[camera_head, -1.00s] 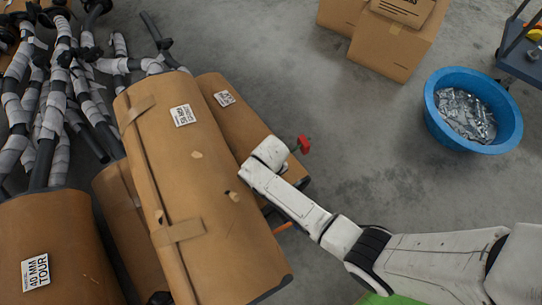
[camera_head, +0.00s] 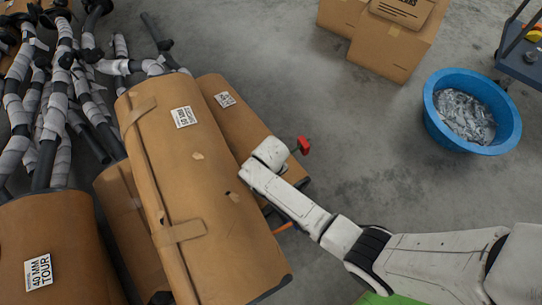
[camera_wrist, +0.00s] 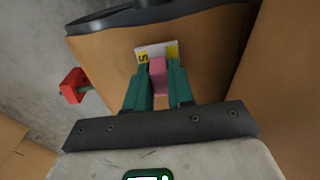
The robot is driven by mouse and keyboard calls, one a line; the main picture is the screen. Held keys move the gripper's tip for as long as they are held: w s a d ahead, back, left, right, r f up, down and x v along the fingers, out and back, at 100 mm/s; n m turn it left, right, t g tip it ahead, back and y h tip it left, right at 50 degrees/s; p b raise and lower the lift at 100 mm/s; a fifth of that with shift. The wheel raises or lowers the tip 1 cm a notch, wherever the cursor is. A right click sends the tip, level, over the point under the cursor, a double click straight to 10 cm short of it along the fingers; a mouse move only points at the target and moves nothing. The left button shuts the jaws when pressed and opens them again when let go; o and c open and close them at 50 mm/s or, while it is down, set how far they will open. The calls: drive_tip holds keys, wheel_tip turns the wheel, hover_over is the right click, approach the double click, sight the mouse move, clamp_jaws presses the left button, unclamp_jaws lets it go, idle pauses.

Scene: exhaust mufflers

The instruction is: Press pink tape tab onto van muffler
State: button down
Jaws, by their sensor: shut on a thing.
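A pink tape tab (camera_wrist: 158,77) is held between the teal fingers of my gripper (camera_wrist: 158,85) in the wrist view. Just beyond the fingertips is a brown-wrapped muffler (camera_wrist: 105,50) with a white and yellow label (camera_wrist: 155,49). I cannot tell whether the tab touches it. In the head view, a large wrapped muffler (camera_head: 215,225) lies in front of a smaller one (camera_head: 238,128) at its right, both with white labels too small to read. My wrist is over the right one; the fingers and tab are hidden there. I cannot tell which is the van muffler.
Another wrapped muffler (camera_head: 75,270) marked "40 MM TOUR" lies at lower left, beside wrapped pipes (camera_head: 50,140). A red knob (camera_head: 304,145) is close to my wrist.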

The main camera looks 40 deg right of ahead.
drive_tip(key=shift+r+p, duration=3.1)
